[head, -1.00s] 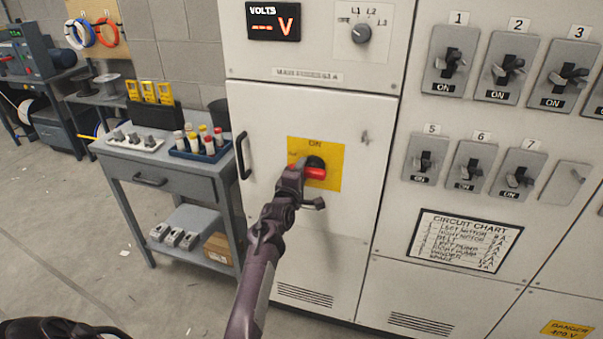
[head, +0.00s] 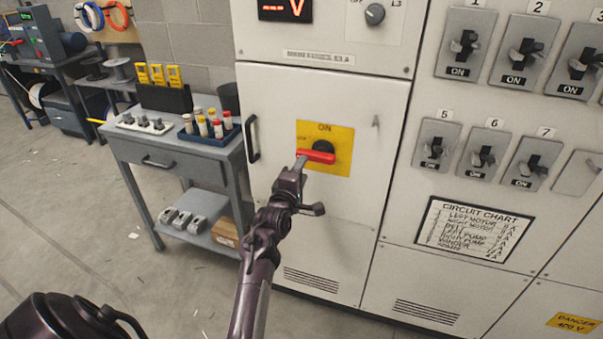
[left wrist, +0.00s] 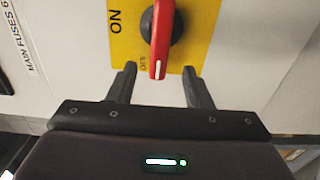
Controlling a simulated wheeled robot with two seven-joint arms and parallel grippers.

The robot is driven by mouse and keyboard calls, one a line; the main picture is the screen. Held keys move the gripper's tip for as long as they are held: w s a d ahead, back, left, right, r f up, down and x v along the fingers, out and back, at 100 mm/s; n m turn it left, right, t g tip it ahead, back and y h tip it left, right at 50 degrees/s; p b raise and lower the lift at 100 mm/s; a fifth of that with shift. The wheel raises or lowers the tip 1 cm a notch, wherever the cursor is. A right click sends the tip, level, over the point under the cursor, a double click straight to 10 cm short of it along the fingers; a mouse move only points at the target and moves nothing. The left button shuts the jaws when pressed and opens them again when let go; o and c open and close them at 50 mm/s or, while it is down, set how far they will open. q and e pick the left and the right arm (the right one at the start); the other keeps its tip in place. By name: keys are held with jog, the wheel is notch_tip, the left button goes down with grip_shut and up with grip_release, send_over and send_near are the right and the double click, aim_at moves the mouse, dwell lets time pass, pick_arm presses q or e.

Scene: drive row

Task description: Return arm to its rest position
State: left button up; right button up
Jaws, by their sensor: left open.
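The red switch handle (head: 316,157) lies level on its black knob, on a yellow plate (head: 342,136) on the cabinet's front. It points left, toward the OFF mark. My left gripper (head: 301,166) is at the handle's left end in the head view. In the left wrist view my left gripper (left wrist: 159,72) is open, its two fingers apart with nothing held between them. The red handle (left wrist: 160,42) stands just beyond the fingertips there, and the fingers look clear of it. My right gripper is not in view.
The grey cabinet (head: 300,210) fills the middle and right, with a door handle (head: 252,138) and breaker switches (head: 467,53). A grey workbench (head: 175,162) with small parts stands close to the left. Open floor (head: 90,240) lies at the lower left.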

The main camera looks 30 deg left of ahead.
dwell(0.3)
pick_arm(q)
jog(key=s+d+f+m+g+h, duration=0.1)
jog(key=d+f+m+g+h, duration=0.2)
jog(key=f, duration=0.6)
jog(key=s+d+f+m, duration=0.1)
jog(key=d+f+m, duration=0.3)
jog(key=f, duration=0.5)
jog(key=s+d+f+m+g+h, duration=0.1)
jog(key=s+d+f+m+g, duration=0.25)
jog(key=s+f, duration=0.5)
jog(key=s+d+f+m+g+h, duration=0.15)
jog(key=s+d+f, duration=0.35)
jog(key=f, duration=0.7)
jog(key=s+f+m+g, duration=0.2)
jog(key=s+f+m, duration=0.2)
jog(key=s, duration=0.9)
jog(key=s+f+m+g, duration=0.3)
jog(key=s+f, duration=0.5)
jog(key=s, duration=0.4)
jog(key=s+f+m+g+y, duration=0.1)
jog(key=s+f+m+g, duration=0.2)
jog(key=s, duration=1)
notch_tip(320, 180, down, 4)
jog(key=shift+s+r+m, duration=0.1)
jog(key=shift+s+m, duration=0.2)
jog(key=shift+m, duration=0.5)
